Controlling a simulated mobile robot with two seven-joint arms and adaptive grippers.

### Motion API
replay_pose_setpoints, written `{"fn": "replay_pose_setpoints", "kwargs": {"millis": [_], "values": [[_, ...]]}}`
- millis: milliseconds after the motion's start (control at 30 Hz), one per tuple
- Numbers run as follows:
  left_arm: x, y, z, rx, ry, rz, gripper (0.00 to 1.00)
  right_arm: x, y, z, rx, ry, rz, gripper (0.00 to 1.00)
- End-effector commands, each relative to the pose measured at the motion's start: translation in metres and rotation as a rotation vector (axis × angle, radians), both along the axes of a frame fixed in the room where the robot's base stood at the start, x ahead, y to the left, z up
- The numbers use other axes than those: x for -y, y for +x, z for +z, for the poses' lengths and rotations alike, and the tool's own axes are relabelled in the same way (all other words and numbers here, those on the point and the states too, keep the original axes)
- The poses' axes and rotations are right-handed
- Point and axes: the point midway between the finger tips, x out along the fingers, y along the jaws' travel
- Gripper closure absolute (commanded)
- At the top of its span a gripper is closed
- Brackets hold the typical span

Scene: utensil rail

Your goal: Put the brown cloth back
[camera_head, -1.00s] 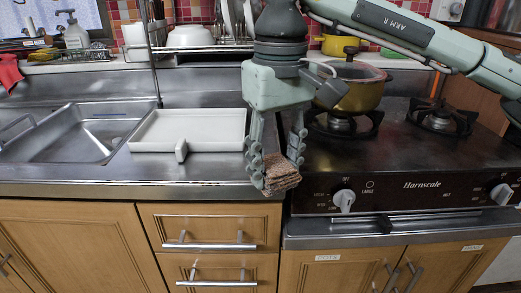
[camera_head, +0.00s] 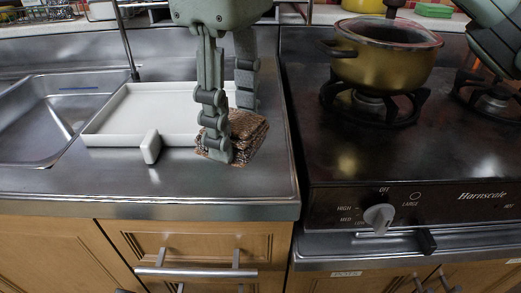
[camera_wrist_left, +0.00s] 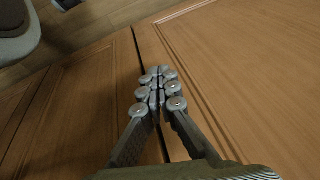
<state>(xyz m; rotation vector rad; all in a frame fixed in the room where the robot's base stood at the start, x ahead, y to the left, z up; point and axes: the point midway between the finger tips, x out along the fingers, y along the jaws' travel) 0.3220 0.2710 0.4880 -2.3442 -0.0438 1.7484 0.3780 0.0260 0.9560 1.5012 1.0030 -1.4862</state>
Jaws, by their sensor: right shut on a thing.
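The brown cloth (camera_head: 250,132) is a folded, rough-textured bundle at the right end of the steel counter, at the front right corner of the white tray (camera_head: 120,100). My right gripper (camera_head: 230,125) points down and is shut on it, one finger in front and one behind. The cloth is at or just above the counter; I cannot tell whether it touches. A finger hides part of it.
The stove (camera_head: 400,150) with a brass-coloured pot (camera_head: 385,60) stands close on the right. The sink (camera_head: 45,125) is on the left. A thin upright post (camera_head: 127,45) rises behind the tray. Bare counter lies along the front edge.

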Motion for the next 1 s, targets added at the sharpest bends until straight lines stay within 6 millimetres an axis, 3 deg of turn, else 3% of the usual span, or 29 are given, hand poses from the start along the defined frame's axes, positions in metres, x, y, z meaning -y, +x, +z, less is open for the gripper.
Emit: {"fn": "replay_pose_setpoints", "kwargs": {"millis": [200,367,600,1000], "values": [[0.0,0.0,-0.001,-0.001,-0.001,0.0,1.0,0.026,0.013,-0.017,-0.001,-0.001,-0.001,0.81],[0.0,0.0,-0.003,-0.003,-0.002,0.0,1.0,0.029,0.014,-0.026,0.0,-0.001,0.0,0.81],[-0.001,0.0,-0.008,-0.006,-0.002,-0.001,1.0,0.028,0.014,-0.058,-0.001,-0.001,-0.001,0.81],[0.0,0.001,-0.007,-0.007,-0.001,0.0,1.0,0.028,0.014,-0.061,0.0,0.001,-0.001,0.81]]}}
